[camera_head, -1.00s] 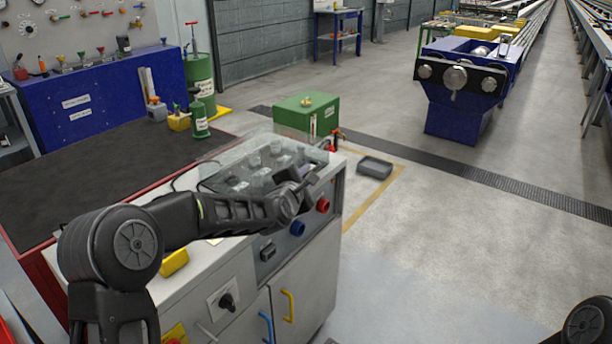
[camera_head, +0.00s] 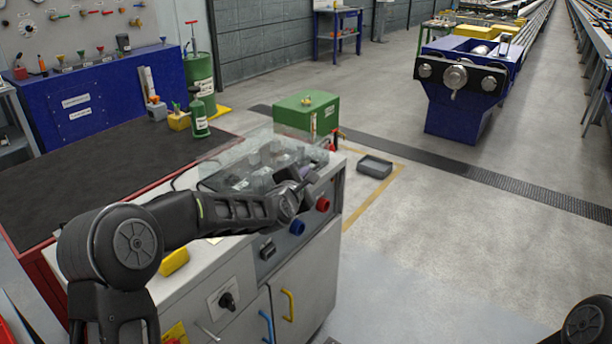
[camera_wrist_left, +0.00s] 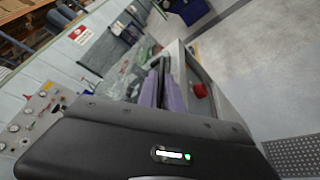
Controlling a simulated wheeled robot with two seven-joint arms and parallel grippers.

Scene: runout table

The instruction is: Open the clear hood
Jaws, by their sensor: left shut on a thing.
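The clear hood (camera_head: 236,149) is a see-through cover over the back of the grey cabinet's top, above several small clear and grey parts. Its upper edge stands raised and tilted in the head view. It also shows in the left wrist view (camera_wrist_left: 130,70), partly hidden by my wrist. My left gripper (camera_head: 306,184) is at the hood's front right, above the red and blue knobs. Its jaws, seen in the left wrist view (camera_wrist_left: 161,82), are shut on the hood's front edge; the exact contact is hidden. My right gripper is out of view.
The grey cabinet (camera_head: 250,297) has a red knob (camera_head: 322,204), a blue knob (camera_head: 297,228) and a yellow handle (camera_head: 288,305) on its front. A dark-topped bench (camera_head: 80,185) adjoins it at left. A green box (camera_head: 306,113) stands behind.

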